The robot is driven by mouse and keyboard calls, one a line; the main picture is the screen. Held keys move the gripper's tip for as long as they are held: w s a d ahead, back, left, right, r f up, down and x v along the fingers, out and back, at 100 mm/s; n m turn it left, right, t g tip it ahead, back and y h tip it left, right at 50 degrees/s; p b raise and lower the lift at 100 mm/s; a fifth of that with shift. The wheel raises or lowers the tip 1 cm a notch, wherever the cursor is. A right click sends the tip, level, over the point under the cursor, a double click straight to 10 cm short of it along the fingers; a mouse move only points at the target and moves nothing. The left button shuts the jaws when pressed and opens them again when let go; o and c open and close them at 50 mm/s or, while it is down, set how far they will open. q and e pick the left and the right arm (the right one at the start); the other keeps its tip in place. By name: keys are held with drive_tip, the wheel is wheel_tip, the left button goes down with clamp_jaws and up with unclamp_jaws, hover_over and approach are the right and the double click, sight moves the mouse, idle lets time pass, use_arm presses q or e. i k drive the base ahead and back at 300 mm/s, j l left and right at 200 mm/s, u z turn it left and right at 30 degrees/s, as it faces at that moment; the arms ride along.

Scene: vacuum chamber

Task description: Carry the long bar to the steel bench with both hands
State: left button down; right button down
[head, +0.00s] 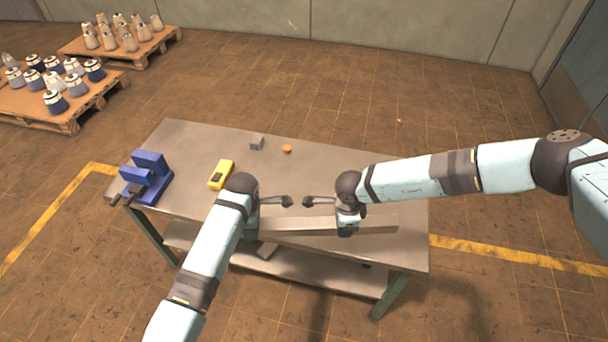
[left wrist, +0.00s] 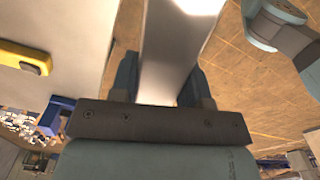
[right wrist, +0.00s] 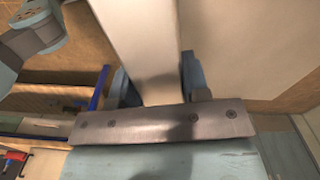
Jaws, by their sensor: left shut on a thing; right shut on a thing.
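The long bar (head: 298,225) is a pale grey, straight beam, held lengthwise along the front edge of the steel bench (head: 190,140). My left gripper (head: 249,228) is shut on it towards its left end. My right gripper (head: 346,229) is shut on it further right, and the bar's right end sticks out past it. The bar runs between the fingers in the left wrist view (left wrist: 172,50) and in the right wrist view (right wrist: 140,45). It looks about level. I cannot tell whether it touches the bench top.
A blue vise (head: 147,178) sits at the bench's left end, with a yellow device (head: 221,174) beside it. A small grey block (head: 257,143) and an orange piece (head: 287,149) lie near the back edge. Pallets of bottles (head: 60,112) stand on the floor at far left.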

sight(305, 190)
drive_tip(key=i, duration=0.85)
drive_tip(key=z, duration=0.05)
